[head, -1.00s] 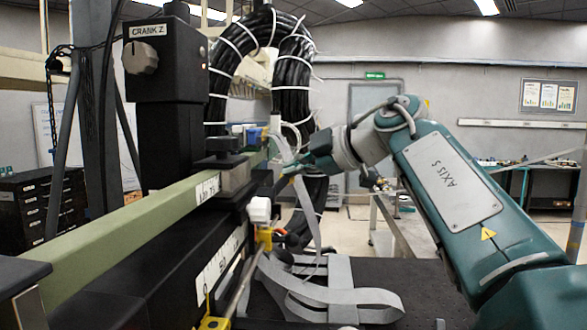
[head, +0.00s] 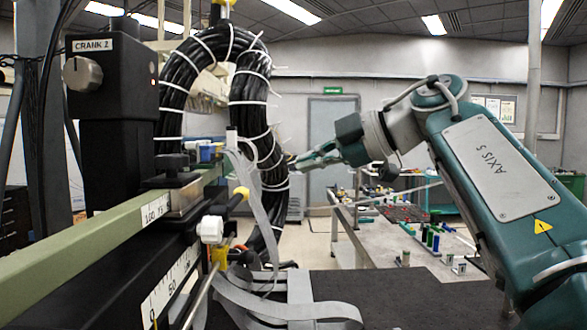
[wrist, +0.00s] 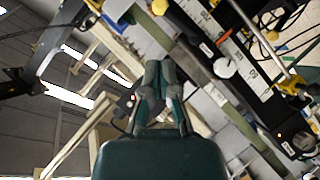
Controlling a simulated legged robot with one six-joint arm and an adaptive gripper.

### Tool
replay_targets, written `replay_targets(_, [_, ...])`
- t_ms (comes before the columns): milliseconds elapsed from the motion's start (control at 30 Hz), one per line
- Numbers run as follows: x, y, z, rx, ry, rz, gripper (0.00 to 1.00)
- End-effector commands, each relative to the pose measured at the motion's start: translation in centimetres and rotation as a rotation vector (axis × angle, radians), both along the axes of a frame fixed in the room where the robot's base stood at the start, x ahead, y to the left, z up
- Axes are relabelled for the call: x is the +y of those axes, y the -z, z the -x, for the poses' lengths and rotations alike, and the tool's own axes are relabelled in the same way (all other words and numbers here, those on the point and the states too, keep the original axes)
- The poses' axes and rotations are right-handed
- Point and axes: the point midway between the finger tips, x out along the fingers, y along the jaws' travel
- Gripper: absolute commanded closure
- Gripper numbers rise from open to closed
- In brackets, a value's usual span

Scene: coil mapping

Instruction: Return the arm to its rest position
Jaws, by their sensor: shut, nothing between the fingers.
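My teal arm stretches in from the right side of the head view. My gripper (head: 304,160) points left at its end, close to the looped black cable bundle (head: 259,130); I cannot tell whether it touches the bundle. In the wrist view my gripper (wrist: 157,66) has its fingers together with nothing held between them. The black box marked CRANK Z (head: 118,75) with its knob stands at the left. A pale green rail (head: 110,236) with a ruler runs below it.
Grey flat straps (head: 285,305) lie curled on the black surface (head: 400,300) in front. A yellow-tipped rod and a white knob (head: 211,229) sit beside the rail. A table with small coloured parts (head: 420,240) stands behind my arm. The floor near the door is clear.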

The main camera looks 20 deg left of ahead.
Motion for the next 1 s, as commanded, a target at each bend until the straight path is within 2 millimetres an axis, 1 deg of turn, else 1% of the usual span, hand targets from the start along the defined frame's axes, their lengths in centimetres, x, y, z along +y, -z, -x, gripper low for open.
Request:
replay_targets(267, [0.0, -0.1, 0.0, -0.001, 0.000, -0.002, 1.00])
replay_targets(333, [-0.1, -0.5, 0.1, -0.011, 0.005, -0.029, 1.00])
replay_targets(367, [-0.1, -0.9, 0.2, -0.020, 0.009, -0.055, 1.00])
replay_targets(467, [-0.4, -3.1, 0.2, -0.063, 0.049, -0.196, 1.00])
replay_targets(500, [-0.7, -4.3, 0.2, -0.085, 0.079, -0.271, 1.00])
replay_targets(567, [-1.6, -5.8, 0.0, -0.115, 0.142, -0.385, 1.00])
replay_targets(600, [-2.4, -6.7, -0.3, -0.130, 0.190, -0.455, 1.00])
replay_targets(667, [-3.9, -7.7, -0.7, -0.149, 0.276, -0.554, 1.00])
replay_targets(700, [-5.1, -8.2, -1.1, -0.157, 0.339, -0.613, 1.00])
replay_targets(767, [-7.0, -8.5, -1.6, -0.163, 0.446, -0.692, 1.00])
replay_targets(800, [-8.5, -8.4, -1.9, -0.161, 0.523, -0.738, 1.00])
replay_targets(867, [-10.9, -7.7, -2.4, -0.150, 0.646, -0.795, 1.00])
replay_targets(900, [-12.5, -7.0, -2.7, -0.137, 0.732, -0.825, 1.00])
replay_targets(967, [-15.1, -5.4, -2.9, -0.108, 0.865, -0.856, 1.00])
replay_targets(1000, [-16.8, -4.0, -3.0, -0.083, 0.958, -0.867, 1.00])
